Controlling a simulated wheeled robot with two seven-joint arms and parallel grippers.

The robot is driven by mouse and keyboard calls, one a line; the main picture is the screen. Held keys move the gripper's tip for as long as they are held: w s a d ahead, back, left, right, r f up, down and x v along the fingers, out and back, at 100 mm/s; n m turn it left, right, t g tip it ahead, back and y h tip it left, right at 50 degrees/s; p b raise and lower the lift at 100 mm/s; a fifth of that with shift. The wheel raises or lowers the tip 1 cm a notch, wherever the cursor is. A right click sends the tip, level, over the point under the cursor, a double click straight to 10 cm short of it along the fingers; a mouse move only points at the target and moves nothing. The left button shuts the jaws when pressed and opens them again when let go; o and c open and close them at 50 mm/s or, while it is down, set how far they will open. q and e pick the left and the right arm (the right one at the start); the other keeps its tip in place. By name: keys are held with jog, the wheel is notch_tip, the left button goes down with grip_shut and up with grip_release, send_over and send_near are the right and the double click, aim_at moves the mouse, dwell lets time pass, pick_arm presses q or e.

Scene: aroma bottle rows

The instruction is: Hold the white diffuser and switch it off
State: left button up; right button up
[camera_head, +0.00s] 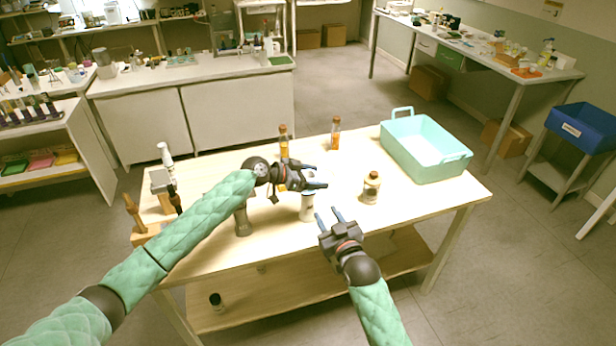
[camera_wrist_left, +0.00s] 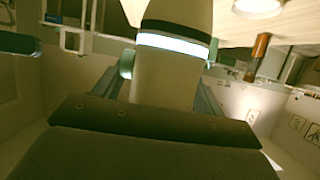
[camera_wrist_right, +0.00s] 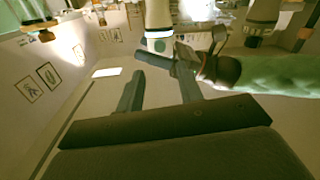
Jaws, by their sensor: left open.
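The white diffuser (camera_head: 307,207) stands upright on the wooden table; my left gripper hides its upper part in the head view. In the left wrist view the diffuser (camera_wrist_left: 172,75) is large and close, with a bright white lit ring and a small rounded greenish part at its left side. My left gripper (camera_head: 316,177) is open, with its fingers on either side of the diffuser; I cannot tell whether they touch it. My right gripper (camera_head: 329,213) is open and empty in front and to the right of the diffuser, apart from it. The diffuser (camera_wrist_right: 158,18) and its lit ring also show in the right wrist view.
A mint tray (camera_head: 460,166) is at the back right. A grey-brown vessel (camera_head: 242,220) and a wooden stand (camera_head: 160,203) are on the left. The front right is clear.

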pick_arm(q)
jog(key=shift+c, duration=0.2)
jog(key=c, duration=1.1)
pick_arm(e)
grip_shut()
dwell(0.8)
